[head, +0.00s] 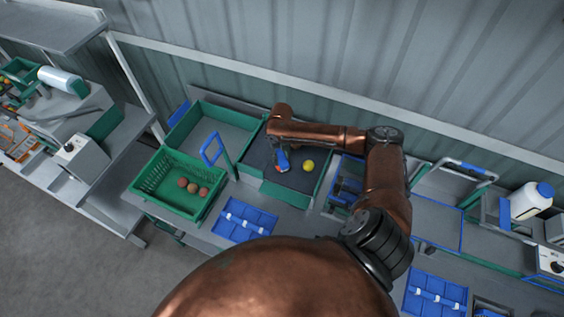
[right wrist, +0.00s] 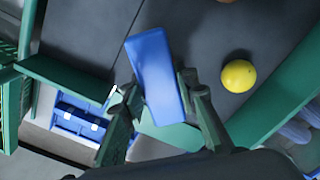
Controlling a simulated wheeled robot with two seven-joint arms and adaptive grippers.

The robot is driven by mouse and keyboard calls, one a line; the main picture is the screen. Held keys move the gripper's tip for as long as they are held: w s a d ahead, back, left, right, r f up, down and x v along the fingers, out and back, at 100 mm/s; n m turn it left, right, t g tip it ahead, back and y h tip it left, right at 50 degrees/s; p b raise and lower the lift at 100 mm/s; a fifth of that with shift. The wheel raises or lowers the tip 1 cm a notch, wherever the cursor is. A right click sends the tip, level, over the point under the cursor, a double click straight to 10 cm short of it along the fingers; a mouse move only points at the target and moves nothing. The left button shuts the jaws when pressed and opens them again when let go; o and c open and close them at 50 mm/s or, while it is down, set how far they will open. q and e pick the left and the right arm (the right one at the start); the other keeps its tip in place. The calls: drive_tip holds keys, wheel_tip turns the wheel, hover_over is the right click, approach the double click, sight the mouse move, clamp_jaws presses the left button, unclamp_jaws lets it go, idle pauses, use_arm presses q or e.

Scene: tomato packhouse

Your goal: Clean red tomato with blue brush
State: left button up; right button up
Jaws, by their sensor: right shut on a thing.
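My right gripper (right wrist: 155,100) is shut on the blue brush (right wrist: 155,75), with a finger on either side of it. In the head view the blue brush (head: 282,158) points down into the dark, green-edged tray (head: 262,160). A small patch of red, likely the red tomato (head: 284,170), shows at the brush's lower end. Most of it is hidden, and I cannot tell whether the brush touches it. In the right wrist view the brush covers that spot. My left gripper is not in view.
A yellow tomato (head: 308,165) lies in the same tray, right of the brush; it also shows in the wrist view (right wrist: 238,76). A green crate (head: 172,207) with reddish tomatoes stands at left. A blue divided tray (head: 245,220) lies in front. A corrugated wall rises behind.

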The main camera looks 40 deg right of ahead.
drive_tip(key=shift+w+f, duration=0.2)
drive_tip(key=shift+w, duration=0.05)
drive_tip(key=shift+s, duration=0.1)
drive_tip(key=shift+w+d+r+p, duration=0.1)
drive_tip(key=shift+w+r+p, duration=0.1)
drive_tip(key=shift+r+p, duration=0.9)
wheel_tip(320, 180, up, 2)
drive_tip(key=shift+p, duration=0.65)
drive_tip(key=shift+r, duration=1.05)
